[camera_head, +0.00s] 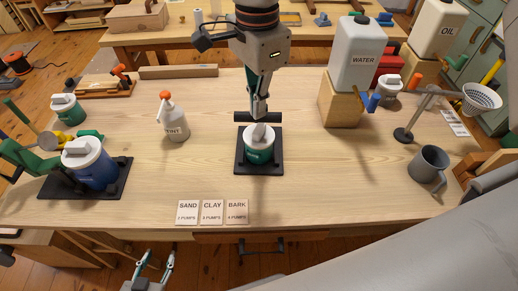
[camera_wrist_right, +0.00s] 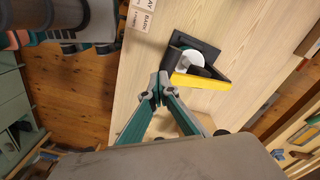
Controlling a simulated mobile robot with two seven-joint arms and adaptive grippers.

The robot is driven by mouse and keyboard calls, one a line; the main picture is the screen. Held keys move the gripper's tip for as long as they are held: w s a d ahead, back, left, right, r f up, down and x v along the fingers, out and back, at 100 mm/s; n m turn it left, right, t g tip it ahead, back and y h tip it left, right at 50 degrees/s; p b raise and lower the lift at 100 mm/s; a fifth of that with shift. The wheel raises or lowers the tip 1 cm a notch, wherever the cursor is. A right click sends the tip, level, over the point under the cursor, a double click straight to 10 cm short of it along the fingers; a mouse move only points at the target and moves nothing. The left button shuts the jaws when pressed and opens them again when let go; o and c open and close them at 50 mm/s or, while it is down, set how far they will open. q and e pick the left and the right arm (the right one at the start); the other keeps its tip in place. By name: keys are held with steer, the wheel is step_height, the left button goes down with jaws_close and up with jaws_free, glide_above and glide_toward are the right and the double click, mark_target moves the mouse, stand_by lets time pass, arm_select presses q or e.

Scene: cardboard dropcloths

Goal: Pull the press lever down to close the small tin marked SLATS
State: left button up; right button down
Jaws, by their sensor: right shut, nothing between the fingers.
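A small green tin with a white lid (camera_head: 259,150) stands on a black press base (camera_head: 259,168) in the middle of the table. Its marking is too small to read. A dark crossbar (camera_head: 246,117), which looks like the press lever, stands raised behind the tin. The wrist view shows the white lid (camera_wrist_right: 193,59) behind a yellow bar (camera_wrist_right: 200,82). My right gripper (camera_head: 258,108) is shut and empty at this bar, pointing down; I cannot tell whether it touches. Its fingertips (camera_wrist_right: 160,88) meet beside the bar in the wrist view. My left gripper (camera_head: 156,264) is open and empty below the front edge.
A blue tin (camera_head: 88,168) stands on another press base at the left. A spray bottle (camera_head: 172,120), label cards (camera_head: 212,212), a water canister (camera_head: 361,55) on a wooden block (camera_head: 341,104) and a grey mug (camera_head: 428,165) surround the middle. The wood around the centre press is clear.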

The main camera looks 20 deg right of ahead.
steer(key=shift+w+r, duration=0.1)
steer(key=shift+w+d+r+p, duration=0.15)
steer(key=shift+w+r+p, duration=0.2)
steer(key=shift+r+p, duration=0.25)
steer(key=shift+w+d+r+p, duration=0.15)
steer(key=shift+w+r+p, duration=0.2)
steer(key=shift+r+p, duration=0.15)
steer(key=shift+w+r+p, duration=0.2)
steer(key=shift+r+p, duration=0.1)
steer(key=shift+p, duration=0.1)
steer(key=shift+w+d+r+p, duration=0.3)
steer(key=shift+w+r+p, duration=0.4)
steer(key=shift+p, duration=0.15)
